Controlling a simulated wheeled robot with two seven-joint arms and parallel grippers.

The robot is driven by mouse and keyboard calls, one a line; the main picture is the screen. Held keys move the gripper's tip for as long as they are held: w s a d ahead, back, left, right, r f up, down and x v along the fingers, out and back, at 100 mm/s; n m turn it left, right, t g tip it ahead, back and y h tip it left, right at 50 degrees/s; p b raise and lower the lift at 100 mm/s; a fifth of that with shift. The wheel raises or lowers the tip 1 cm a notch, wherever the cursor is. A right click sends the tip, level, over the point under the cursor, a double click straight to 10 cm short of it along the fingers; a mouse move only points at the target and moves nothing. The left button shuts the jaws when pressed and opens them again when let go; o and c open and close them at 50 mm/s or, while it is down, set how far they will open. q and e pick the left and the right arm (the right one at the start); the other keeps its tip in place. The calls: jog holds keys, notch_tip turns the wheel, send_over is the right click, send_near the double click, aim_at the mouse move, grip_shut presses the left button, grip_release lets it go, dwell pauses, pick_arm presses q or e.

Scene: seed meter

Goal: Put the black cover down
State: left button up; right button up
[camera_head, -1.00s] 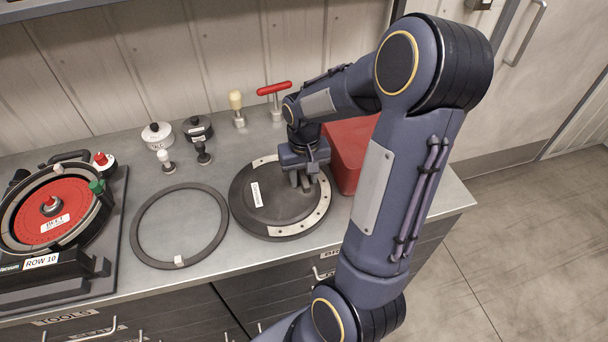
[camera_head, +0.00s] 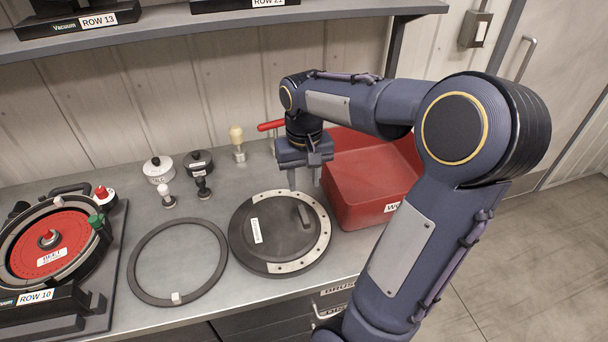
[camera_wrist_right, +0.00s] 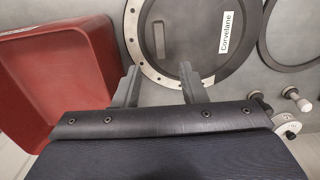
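The black cover (camera_head: 275,238) is a round dark disc with a pale perforated arc along its edge, a white label and a raised handle bar. It lies flat on the grey bench, and it also shows in the right wrist view (camera_wrist_right: 190,25). My right gripper (camera_head: 305,180) is above the far right edge of the cover, clear of the handle. In the right wrist view its two fingers (camera_wrist_right: 160,80) are apart with nothing between them. My left gripper is not in view.
A red bin (camera_head: 365,180) stands right of the cover. A black ring (camera_head: 135,262) lies close on its left. The red-disc seed meter (camera_head: 50,240) is at far left. Several small knobbed items, including a white-lidded pot (camera_head: 158,170), stand behind. A shelf (camera_head: 200,28) runs above.

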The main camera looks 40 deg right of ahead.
jog(key=s+a+n+t+y, duration=0.2)
jog(key=s+a, duration=0.4)
jog(key=a, duration=0.3)
jog(key=s+a+n+t+y, duration=0.1)
jog(key=s+a+n+t, duration=0.1)
jog(key=s+a, duration=0.4)
jog(key=a+t, duration=0.1)
jog(key=a, duration=0.1)
jog(key=shift+a+t+y, duration=0.3)
jog(key=shift+a+y, duration=0.05)
jog(key=shift+y, duration=0.05)
